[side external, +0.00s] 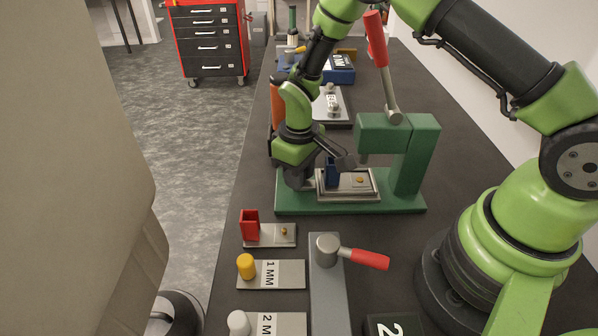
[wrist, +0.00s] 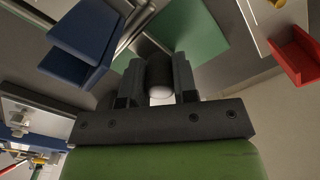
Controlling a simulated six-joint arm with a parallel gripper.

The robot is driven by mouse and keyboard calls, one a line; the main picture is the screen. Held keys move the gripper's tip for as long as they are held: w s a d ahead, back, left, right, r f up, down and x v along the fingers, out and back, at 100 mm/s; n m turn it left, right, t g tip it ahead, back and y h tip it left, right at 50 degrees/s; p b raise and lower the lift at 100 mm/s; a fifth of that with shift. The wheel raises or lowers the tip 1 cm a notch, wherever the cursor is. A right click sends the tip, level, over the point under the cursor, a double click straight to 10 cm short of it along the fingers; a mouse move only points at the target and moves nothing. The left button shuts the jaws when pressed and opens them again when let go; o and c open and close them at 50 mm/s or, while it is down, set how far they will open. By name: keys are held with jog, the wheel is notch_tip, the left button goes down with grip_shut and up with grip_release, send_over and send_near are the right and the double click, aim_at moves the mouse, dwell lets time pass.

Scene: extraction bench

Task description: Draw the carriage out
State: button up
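The carriage (side external: 352,195) is a shallow grey metal tray on the green press base (side external: 400,204), under the press head. A blue upright bracket (side external: 332,173) stands at its left and a small yellow piece (side external: 359,181) lies on it. My gripper (side external: 302,183) is low at the carriage's left end. In the wrist view, my gripper's fingers (wrist: 159,85) are on both sides of a dark cylindrical handle (wrist: 159,71) with a pale end and appear shut on it. The blue bracket (wrist: 85,38) is close beside the fingers there. The handle is hidden in the side view.
The press's red lever (side external: 376,38) stands up. In front are a red bracket (side external: 250,224) on a plate, a yellow knob (side external: 246,265) on a "1 MM" plate, a white knob (side external: 238,322), and a red-handled clamp (side external: 362,258). An orange cylinder (side external: 277,104) stands behind my wrist.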

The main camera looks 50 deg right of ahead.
grip_shut()
jog(key=shift+w+a, duration=2.5)
jog(key=shift+w, duration=0.05)
jog(key=o, duration=0.9)
grip_release()
jog(key=shift+c, duration=0.2)
jog(key=shift+r, duration=0.1)
notch_tip(320, 180, up, 10)
jog(key=shift+s, duration=0.1)
